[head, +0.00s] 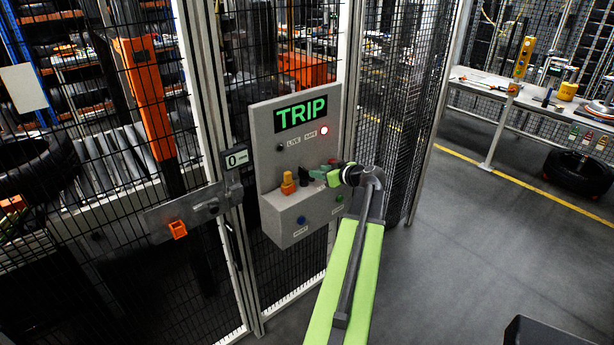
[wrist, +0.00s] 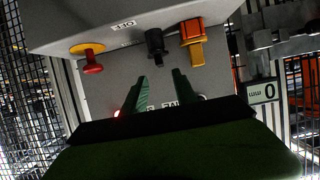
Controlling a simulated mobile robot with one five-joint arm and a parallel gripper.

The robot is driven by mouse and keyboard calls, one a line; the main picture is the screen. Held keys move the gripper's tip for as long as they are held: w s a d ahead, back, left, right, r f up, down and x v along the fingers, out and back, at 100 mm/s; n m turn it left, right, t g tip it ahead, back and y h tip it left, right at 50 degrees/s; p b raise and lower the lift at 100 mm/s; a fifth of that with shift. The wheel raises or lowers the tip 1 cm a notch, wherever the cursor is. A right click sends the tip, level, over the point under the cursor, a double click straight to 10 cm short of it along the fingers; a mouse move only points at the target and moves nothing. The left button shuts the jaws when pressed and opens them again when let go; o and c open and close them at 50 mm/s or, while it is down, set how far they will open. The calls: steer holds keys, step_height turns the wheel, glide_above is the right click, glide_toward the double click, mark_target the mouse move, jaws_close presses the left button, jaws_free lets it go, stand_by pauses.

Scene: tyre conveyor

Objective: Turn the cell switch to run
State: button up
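The grey control panel (head: 265,150) on the fence has a screen reading TRIP. On its ledge a black switch knob (head: 303,178) stands between an orange-yellow part (head: 288,184) and a red knob on a yellow base, partly hidden by my gripper in the head view. The wrist view shows the black knob (wrist: 155,46), the orange-yellow part (wrist: 192,42) and the red knob (wrist: 91,62), with an OFF label near the black one. My gripper (head: 318,174) is open and empty. Its green fingers (wrist: 160,80) point toward the black knob; I cannot tell whether they touch it.
A blue button (head: 301,220) and a green button (head: 338,198) are on the panel's lower front. A lamp by SAFE (head: 323,130) glows. Left are a gate latch (head: 185,212) and a small display reading 0 (head: 237,159). Open floor and a workbench (head: 490,88) lie right.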

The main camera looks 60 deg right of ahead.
mark_target(305, 170)
steer(key=b+x, duration=0.2)
steer(key=x, duration=0.5)
steer(key=shift+w+d+f, duration=0.1)
steer(key=shift+d+f, duration=0.05)
steer(key=shift+f, duration=0.1)
steer(key=shift+w+d, duration=0.1)
steer(key=shift+w, duration=0.35)
steer(key=shift+c, duration=0.2)
jaws_close()
